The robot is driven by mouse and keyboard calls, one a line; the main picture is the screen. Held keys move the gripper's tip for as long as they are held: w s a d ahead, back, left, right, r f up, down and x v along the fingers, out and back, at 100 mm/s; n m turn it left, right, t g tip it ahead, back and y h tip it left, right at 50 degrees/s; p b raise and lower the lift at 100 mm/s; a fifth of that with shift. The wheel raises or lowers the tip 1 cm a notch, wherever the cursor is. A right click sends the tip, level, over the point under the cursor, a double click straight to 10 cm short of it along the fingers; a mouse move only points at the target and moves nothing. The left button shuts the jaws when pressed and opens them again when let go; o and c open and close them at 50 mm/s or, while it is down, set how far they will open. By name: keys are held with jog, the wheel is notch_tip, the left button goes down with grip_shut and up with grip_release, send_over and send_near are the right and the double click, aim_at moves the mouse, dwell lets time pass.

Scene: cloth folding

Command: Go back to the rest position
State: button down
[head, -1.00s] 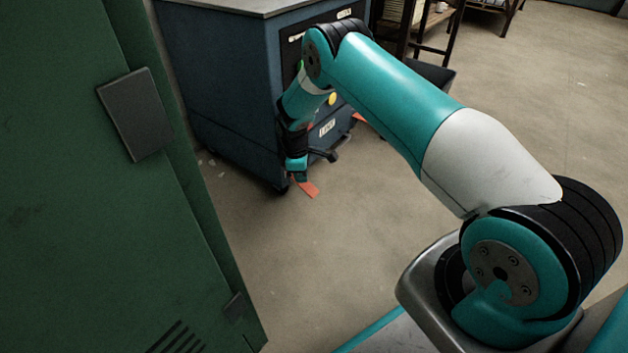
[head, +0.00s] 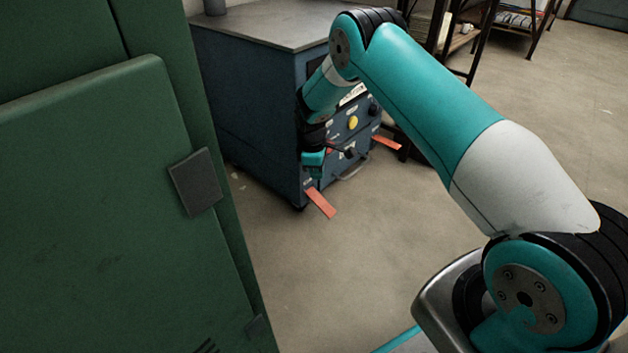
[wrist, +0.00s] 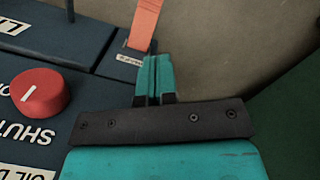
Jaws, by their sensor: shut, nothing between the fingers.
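My gripper (head: 313,170) hangs from my teal and white arm, fingers down, in front of the corner of a blue machine cabinet (head: 255,135) in the head view. In the wrist view the two teal fingers of my gripper (wrist: 154,65) lie together, shut with nothing between them. Their tips are beside an orange strap (wrist: 145,24) near the edge of the machine panel. Whether they touch it cannot be told. A red knob (wrist: 40,92) sits on that panel, left of the fingers.
A green locker (head: 90,190) stands close on the left. The orange strap (head: 321,203) and another orange strap (head: 387,143) stick out low from the cabinet. Dark shelving (head: 470,45) stands at the back. Bare floor (head: 330,275) lies in front of the cabinet.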

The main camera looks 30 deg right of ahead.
jog(key=s+a+r+m+y+p, duration=0.1)
jog(key=s+a+r+p, duration=0.2)
jog(key=r, duration=0.6)
jog(key=s+a+r+t+y+p, duration=0.1)
jog(key=s+a+r, duration=0.25)
jog(key=r, duration=0.65)
jog(key=s+a+r+m+p, duration=0.1)
jog(key=s+a+r+p, duration=0.2)
jog(key=r, duration=0.6)
jog(key=s+a+r+m+y+p, duration=0.1)
jog(key=s+a+r+p, duration=0.1)
jog(key=s+r, duration=0.55)
jog(key=s+a+r+y+p, duration=0.1)
jog(key=s+a+r+p, duration=0.2)
jog(key=s, duration=0.8)
jog(key=s+a+r+m+y, duration=0.1)
jog(key=s+a+r, duration=0.1)
jog(key=s+r, duration=0.6)
notch_tip(320, 180, up, 37)
jog(key=p, duration=3.8)
jog(key=shift+s+a, duration=0.2)
jog(key=shift+s, duration=0.1)
